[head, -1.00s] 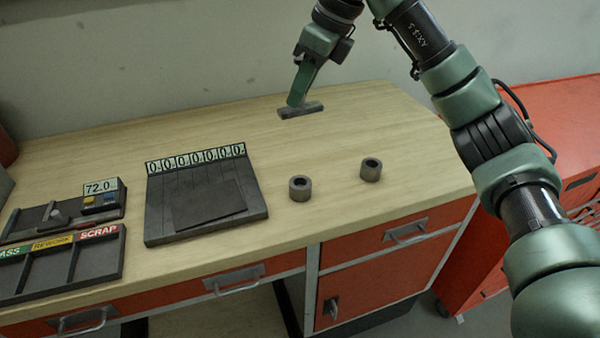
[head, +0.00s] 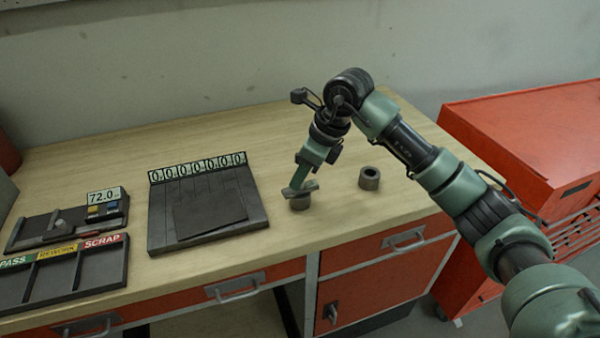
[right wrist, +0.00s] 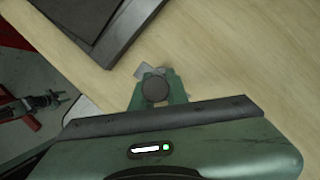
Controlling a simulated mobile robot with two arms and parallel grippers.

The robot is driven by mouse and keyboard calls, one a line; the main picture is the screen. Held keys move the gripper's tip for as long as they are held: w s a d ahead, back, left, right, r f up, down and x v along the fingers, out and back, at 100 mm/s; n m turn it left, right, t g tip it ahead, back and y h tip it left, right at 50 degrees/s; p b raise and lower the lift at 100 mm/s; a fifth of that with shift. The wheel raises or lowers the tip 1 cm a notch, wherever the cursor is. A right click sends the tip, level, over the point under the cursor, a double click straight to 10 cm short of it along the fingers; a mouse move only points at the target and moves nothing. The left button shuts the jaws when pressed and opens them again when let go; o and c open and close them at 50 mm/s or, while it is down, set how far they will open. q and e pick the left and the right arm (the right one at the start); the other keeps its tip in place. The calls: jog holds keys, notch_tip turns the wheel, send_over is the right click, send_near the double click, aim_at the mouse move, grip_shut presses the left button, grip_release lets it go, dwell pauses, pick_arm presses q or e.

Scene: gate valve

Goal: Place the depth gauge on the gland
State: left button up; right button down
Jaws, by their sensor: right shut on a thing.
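The depth gauge, a small grey bar (head: 311,187), is in my right gripper (head: 300,186), which is shut on it. The gauge lies across the top of the left one of two short dark grey hollow cylinders (head: 300,203), probably the gland. I cannot tell whether it touches the rim or hovers just above. The gauge hides the cylinder's hole. In the right wrist view, my right gripper (right wrist: 156,92) shows green fingers with a round dark part between them and a grey piece of the gauge (right wrist: 147,70) beyond. My left gripper is not in view.
The second hollow cylinder (head: 370,178) stands free to the right. A dark plate with a row of dials (head: 165,235) lies to the left, beside a gauge stand reading 72.0 (head: 103,196) and a PASS/REWORK/SCRAP tray (head: 118,265). The back of the wooden bench (head: 240,130) is clear.

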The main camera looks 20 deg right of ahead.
jog(key=c, duration=1.4)
grip_release()
jog(key=shift+f, duration=0.1)
jog(key=shift+r, duration=0.2)
jog(key=shift+d+r, duration=0.1)
jog(key=shift+r, duration=0.1)
jog(key=b+v, duration=0.2)
jog(key=v, duration=0.9)
jog(key=shift+r, duration=0.25)
jog(key=shift+s, duration=0.15)
